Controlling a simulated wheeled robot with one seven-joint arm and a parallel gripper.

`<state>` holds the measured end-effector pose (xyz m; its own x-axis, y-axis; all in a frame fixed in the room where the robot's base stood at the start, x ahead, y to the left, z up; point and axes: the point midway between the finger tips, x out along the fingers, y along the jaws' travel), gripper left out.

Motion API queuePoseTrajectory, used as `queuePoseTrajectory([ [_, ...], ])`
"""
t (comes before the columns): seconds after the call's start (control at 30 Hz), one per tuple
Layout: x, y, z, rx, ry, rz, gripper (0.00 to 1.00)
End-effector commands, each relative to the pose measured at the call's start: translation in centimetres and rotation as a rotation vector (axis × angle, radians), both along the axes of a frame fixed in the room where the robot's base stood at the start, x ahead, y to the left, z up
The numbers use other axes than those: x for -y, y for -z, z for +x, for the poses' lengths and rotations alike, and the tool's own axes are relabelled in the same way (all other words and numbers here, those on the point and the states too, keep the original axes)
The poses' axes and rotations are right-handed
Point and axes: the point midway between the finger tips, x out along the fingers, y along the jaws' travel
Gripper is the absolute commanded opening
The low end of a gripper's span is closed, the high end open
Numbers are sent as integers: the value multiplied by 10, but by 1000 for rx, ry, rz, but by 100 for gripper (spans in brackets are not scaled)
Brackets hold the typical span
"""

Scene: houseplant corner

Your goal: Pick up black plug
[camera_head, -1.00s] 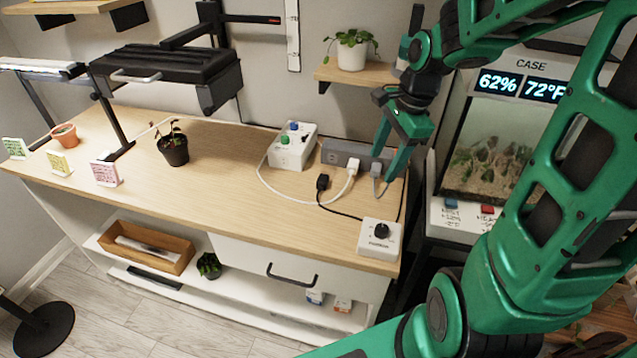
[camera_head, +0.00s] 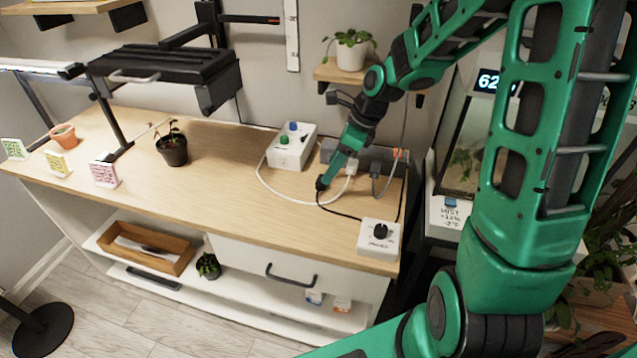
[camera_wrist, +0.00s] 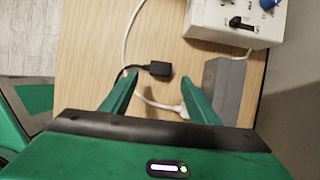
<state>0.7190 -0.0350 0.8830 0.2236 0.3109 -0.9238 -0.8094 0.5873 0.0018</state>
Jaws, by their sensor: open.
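The black plug (camera_wrist: 159,69) lies on the wooden tabletop in the wrist view, just beyond and between my fingertips, with its cord running left. In the head view the black plug (camera_head: 320,184) is mostly hidden at the tip of my gripper. My gripper (camera_wrist: 160,75) is open, its two green fingers spread apart with nothing held between them. In the head view my gripper (camera_head: 325,183) reaches down to the table at the plug.
A grey power strip (camera_head: 374,160) sits behind, with a white plug (camera_head: 351,167) and a grey plug (camera_head: 375,184) at it. A white control box (camera_head: 291,147) stands left, and a white dial box (camera_head: 379,238) at the front right.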

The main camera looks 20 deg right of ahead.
Motion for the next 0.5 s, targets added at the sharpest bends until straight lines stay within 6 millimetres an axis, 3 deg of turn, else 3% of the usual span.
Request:
queuePoseTrajectory([
  [0.5,-17,46,15,0,-1,-1,55],
])
